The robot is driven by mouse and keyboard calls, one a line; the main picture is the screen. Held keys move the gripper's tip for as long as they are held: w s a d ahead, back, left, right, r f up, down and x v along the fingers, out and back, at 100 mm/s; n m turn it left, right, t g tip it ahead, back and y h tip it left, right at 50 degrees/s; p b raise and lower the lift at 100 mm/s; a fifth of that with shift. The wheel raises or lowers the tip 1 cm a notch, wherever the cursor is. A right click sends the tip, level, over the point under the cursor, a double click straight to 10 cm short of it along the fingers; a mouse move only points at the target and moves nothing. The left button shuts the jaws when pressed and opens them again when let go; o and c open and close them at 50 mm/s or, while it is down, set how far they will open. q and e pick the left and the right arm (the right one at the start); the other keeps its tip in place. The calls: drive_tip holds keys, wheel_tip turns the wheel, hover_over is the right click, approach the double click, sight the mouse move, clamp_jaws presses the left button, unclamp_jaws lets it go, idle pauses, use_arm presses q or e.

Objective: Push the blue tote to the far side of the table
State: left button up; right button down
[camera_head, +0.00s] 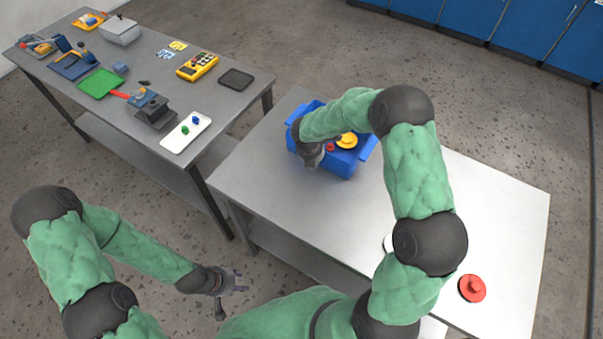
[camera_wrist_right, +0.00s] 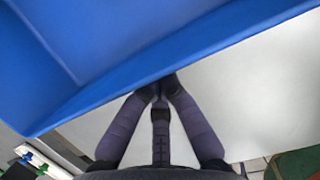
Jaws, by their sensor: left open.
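The blue tote (camera_head: 345,165) stands on the grey table (camera_head: 290,215) near its far edge, with a yellow part and a red part inside. My right forearm hides some of it. My right gripper (camera_head: 312,163) is at the tote's near side. In the right wrist view its fingers (camera_wrist_right: 158,86) come together at the tips, right by the tote's wall (camera_wrist_right: 150,68). I cannot tell whether they touch it. Nothing shows between them. My left gripper (camera_head: 236,283) is open and empty, off the table's near left side.
A red knobbed part (camera_head: 472,288) lies on the table at the near right. A white item there is mostly hidden by my right arm. A second table (camera_head: 225,100) at the left holds tools, a yellow device and trays. Blue cabinets (camera_head: 470,18) stand behind.

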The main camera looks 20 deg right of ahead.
sight(328, 147)
drive_tip(key=w+d+p, duration=0.1)
drive_tip(key=d, duration=0.1)
drive_tip(key=w+d+p, duration=0.1)
drive_tip(key=w+d, duration=0.1)
drive_tip(key=w+d+p, duration=0.1)
drive_tip(key=w+d, duration=0.1)
drive_tip(key=d, duration=0.1)
drive_tip(key=shift+w, duration=0.25)
use_arm(q)
wheel_tip(328, 147, up, 4)
drive_tip(key=shift+f, duration=0.25)
